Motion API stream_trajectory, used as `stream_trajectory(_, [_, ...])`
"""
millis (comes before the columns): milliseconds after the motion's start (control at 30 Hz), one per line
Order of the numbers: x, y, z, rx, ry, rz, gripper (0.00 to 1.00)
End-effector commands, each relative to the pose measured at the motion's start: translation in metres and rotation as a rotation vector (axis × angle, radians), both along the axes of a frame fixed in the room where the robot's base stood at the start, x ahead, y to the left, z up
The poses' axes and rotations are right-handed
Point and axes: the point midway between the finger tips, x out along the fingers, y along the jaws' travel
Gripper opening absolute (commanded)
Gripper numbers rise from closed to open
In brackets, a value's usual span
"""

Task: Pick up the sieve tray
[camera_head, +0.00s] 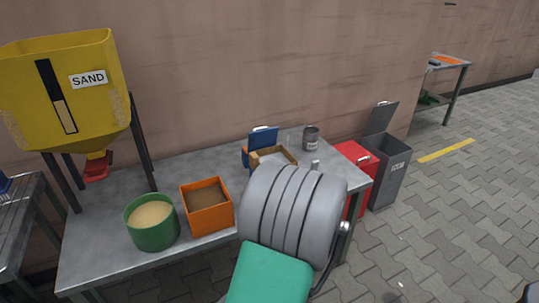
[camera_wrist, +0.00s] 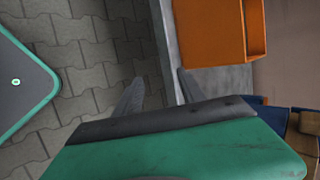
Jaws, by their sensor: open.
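A wooden-framed shallow tray with a pale inside, which looks like the sieve tray (camera_head: 287,153), lies toward the back right of the grey table in the head view. My arm partly hides its front. A brown wooden piece beside something blue shows at the right edge of the wrist view; I cannot tell whether it is the same tray. My gripper (camera_wrist: 158,90) is open, with two dark fingers apart and nothing between them. It is over the table's front edge, beside the orange box and apart from the wooden piece. In the head view my arm hides it.
The grey table (camera_head: 105,235) also holds a green sand tub (camera_head: 152,236), an orange box (camera_head: 208,218), a blue item (camera_head: 263,135) and a dark can (camera_head: 311,142). A yellow sand hopper (camera_head: 100,75) stands left. Red (camera_head: 355,152) and grey (camera_head: 388,180) bins stand right.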

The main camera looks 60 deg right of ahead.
Motion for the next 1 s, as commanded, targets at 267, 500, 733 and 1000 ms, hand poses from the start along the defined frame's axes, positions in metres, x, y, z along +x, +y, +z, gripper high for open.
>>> stream_trajectory(267, [0.041,-0.082,0.113,0.376,-0.628,-0.546,0.47])
stream_trajectory(500, [0.031,-0.121,0.173,0.830,-1.004,-0.811,0.47])
stream_trajectory(733, [0.040,-0.133,0.177,0.965,-1.056,-0.867,0.47])
stream_trajectory(1000, [0.077,-0.157,0.172,0.961,-1.054,-0.866,0.47])
